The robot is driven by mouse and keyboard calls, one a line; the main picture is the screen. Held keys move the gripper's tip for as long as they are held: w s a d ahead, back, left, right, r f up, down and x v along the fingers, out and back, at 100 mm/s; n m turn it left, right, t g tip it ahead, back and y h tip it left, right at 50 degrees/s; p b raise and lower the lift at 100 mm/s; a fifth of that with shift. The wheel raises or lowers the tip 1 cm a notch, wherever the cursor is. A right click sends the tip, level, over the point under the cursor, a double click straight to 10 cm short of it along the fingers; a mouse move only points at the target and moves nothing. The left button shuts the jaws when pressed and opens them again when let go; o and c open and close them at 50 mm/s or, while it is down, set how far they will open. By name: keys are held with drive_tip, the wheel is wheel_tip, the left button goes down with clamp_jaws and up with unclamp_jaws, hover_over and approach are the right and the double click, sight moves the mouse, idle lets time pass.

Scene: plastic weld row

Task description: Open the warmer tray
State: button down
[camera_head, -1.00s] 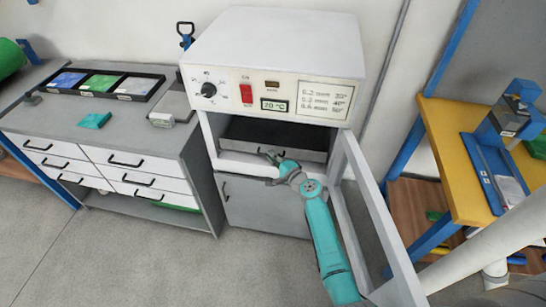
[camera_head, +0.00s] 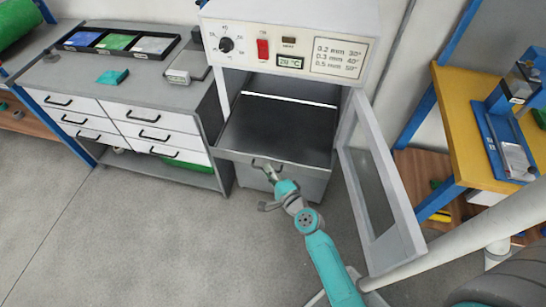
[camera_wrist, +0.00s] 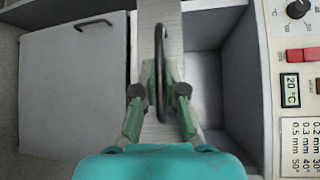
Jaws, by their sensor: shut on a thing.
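The warmer (camera_head: 285,48) is a white cabinet with a control panel, and its windowed door (camera_head: 378,190) stands open to the right. The warmer tray (camera_head: 278,128) is dark and flat inside and sticks out well past the cabinet front. My gripper (camera_head: 268,170) is at the middle of the tray's front. In the wrist view my gripper (camera_wrist: 160,82) has its green fingers shut on the tray's dark bar handle (camera_wrist: 160,45).
A drawer bench (camera_head: 150,95) with a bin tray (camera_head: 118,41) stands on the left. A yellow table (camera_head: 470,130) with a blue tool stands on the right. The open door is close to my arm's right side. The floor ahead and left is clear.

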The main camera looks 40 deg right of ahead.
drive_tip(key=shift+s+a, duration=0.6)
drive_tip(key=shift+a, duration=0.15)
drive_tip(key=c, duration=1.2)
unclamp_jaws()
drive_tip(key=shift+c, duration=0.2)
drive_tip(key=s+a+r, duration=0.1)
drive_tip(key=s, duration=1)
drive_tip(key=shift+s+a+r, duration=0.15)
drive_tip(key=shift+s+r, duration=0.2)
drive_tip(key=shift+s, duration=0.05)
